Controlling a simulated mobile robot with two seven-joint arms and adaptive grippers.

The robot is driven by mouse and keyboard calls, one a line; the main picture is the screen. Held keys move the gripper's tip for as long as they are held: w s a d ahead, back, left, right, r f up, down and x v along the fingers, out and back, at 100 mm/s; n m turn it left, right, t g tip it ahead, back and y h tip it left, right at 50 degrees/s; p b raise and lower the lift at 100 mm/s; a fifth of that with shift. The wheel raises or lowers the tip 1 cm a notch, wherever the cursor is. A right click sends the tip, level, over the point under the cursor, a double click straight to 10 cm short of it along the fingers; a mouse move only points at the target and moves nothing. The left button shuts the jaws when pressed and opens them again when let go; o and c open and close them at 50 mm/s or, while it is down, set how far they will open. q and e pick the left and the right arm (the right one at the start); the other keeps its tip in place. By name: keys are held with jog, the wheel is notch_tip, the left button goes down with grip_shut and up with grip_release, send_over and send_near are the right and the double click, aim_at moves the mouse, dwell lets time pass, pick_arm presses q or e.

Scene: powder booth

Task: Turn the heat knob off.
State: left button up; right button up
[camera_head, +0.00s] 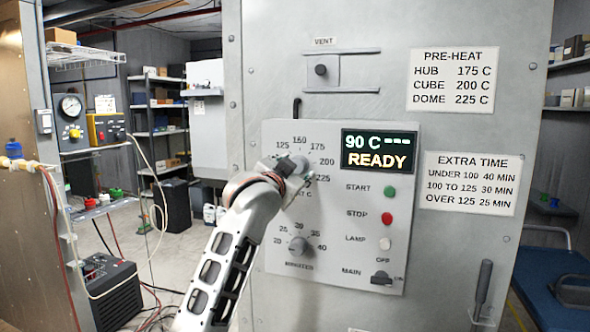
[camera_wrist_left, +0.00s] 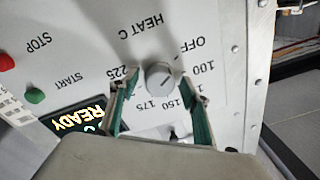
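The heat knob (camera_wrist_left: 160,77) is a round grey knob on the panel, with OFF and temperature numbers printed around it. In the head view the heat knob (camera_head: 300,166) is partly hidden by my left gripper (camera_head: 284,165). In the left wrist view my left gripper (camera_wrist_left: 159,80) is open, with one green-padded finger on each side of the knob. Gaps show between the pads and the knob; depth is hard to judge. I cannot tell which mark the knob points to. My right gripper is not in view.
The display (camera_head: 379,153) reads 90 C and READY. Beside it are the green START (camera_head: 390,192), red STOP (camera_head: 387,218) and pale LAMP (camera_head: 385,243) buttons. A minutes knob (camera_head: 298,246) sits below, with a MAIN switch (camera_head: 381,280) to its right.

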pick_arm(q)
jog(key=v, duration=1.2)
jog(key=s+a+f+n+g+y, duration=0.1)
jog(key=s+a+f, duration=0.15)
jog(key=f, duration=1.05)
jog(key=s+a+f+n+g, duration=0.15)
jog(key=a+f, duration=0.25)
jog(key=f, duration=0.9)
jog(key=s+a+f+n+g+y, duration=0.1)
jog(key=a+f+n, duration=0.15)
jog(key=f, duration=1.05)
jog(key=s+a+f+g, duration=0.1)
jog(key=s+a+f, duration=0.4)
jog(key=s+f, duration=0.8)
jog(key=s+a+f+g+y, duration=0.1)
jog(key=s+a+f, duration=0.4)
jog(key=s+f, duration=0.9)
jog(key=s+g, duration=0.1)
jog(key=s, duration=0.2)
jog(key=shift+f+n, duration=0.35)
jog(key=shift+n, duration=0.05)
jog(key=shift+s+g, duration=0.1)
jog(key=shift+g, duration=0.15)
